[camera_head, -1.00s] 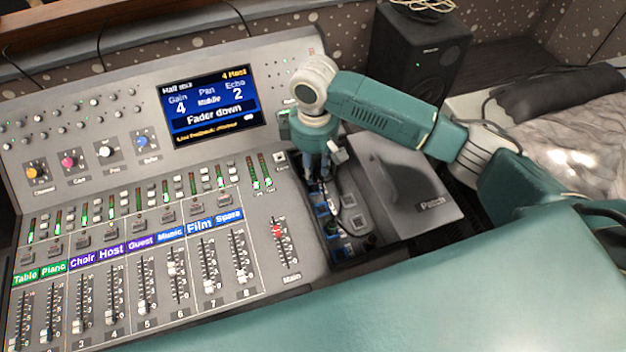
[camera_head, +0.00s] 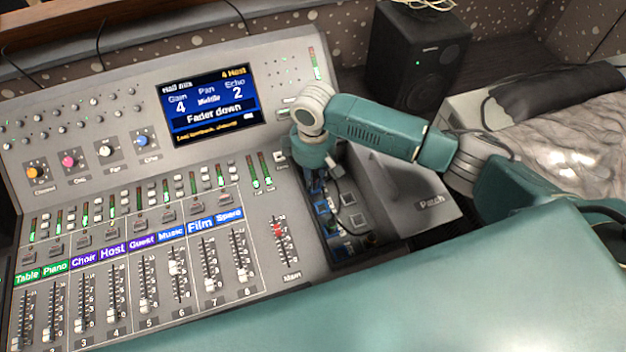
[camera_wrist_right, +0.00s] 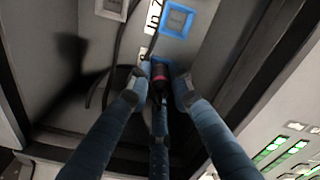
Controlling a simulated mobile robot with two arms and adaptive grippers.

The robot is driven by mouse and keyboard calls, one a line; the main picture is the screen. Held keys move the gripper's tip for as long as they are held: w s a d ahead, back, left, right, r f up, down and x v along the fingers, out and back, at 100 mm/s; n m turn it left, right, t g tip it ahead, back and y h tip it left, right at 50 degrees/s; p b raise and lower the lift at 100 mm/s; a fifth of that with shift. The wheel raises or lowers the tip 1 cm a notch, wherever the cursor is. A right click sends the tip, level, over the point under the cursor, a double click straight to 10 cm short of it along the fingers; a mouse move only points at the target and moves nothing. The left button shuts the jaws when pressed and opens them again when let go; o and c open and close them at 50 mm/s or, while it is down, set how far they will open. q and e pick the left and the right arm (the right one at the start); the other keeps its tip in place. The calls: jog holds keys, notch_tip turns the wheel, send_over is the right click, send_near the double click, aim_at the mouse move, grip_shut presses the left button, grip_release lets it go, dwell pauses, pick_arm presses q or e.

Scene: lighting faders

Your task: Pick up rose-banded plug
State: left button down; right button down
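The rose-banded plug (camera_wrist_right: 160,76) shows in the right wrist view as a dark plug with a pinkish-red band, in front of a blue-framed socket. My right gripper (camera_wrist_right: 158,88) has its fingers around the plug, with small gaps visible on its left and right sides. In the head view my right gripper (camera_head: 316,182) points down into the patch bay (camera_head: 352,222), beside the console, and hides the plug there. My left gripper is not seen.
Another blue-framed socket (camera_wrist_right: 178,20) and a grey-framed one (camera_wrist_right: 112,8) are close by. A dark cable (camera_wrist_right: 108,75) runs beside the left finger. The bay's walls are near, and the fader console (camera_head: 150,230) lies to the left in the head view.

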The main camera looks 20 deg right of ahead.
aim_at(314, 176)
jog(key=shift+r, duration=0.1)
notch_tip(314, 176, up, 23)
jog(key=p, duration=0.3)
jog(key=shift+p, duration=0.3)
dwell(0.8)
